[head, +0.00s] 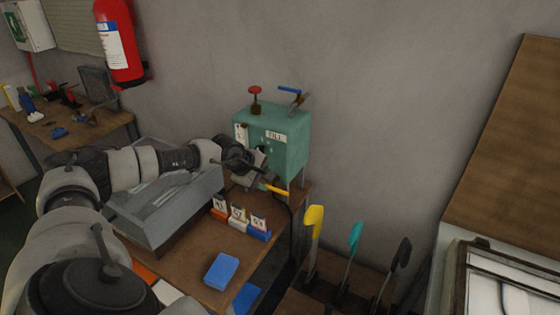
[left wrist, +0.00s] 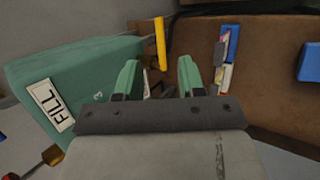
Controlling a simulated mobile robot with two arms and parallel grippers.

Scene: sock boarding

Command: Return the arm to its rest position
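My left arm comes in from the left in the head view and reaches over the wooden bench. My left gripper (head: 256,168) is in front of the green box labelled FILL (head: 288,145). In the left wrist view its two green-tipped fingers (left wrist: 158,76) stand apart, with nothing clearly held between them. The green box (left wrist: 80,75) is on the left there. A yellow lever (left wrist: 160,43) lies just beyond the fingers, apart from them; it also shows in the head view (head: 277,189). My right gripper is not in view.
On the bench (head: 203,250) are a grey metal tray (head: 135,220), small numbered blocks (head: 238,218) and a blue block (head: 221,271). Yellow (head: 313,228), teal (head: 354,242) and black (head: 402,255) levers stand at its right. A fire extinguisher (head: 119,45) hangs behind.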

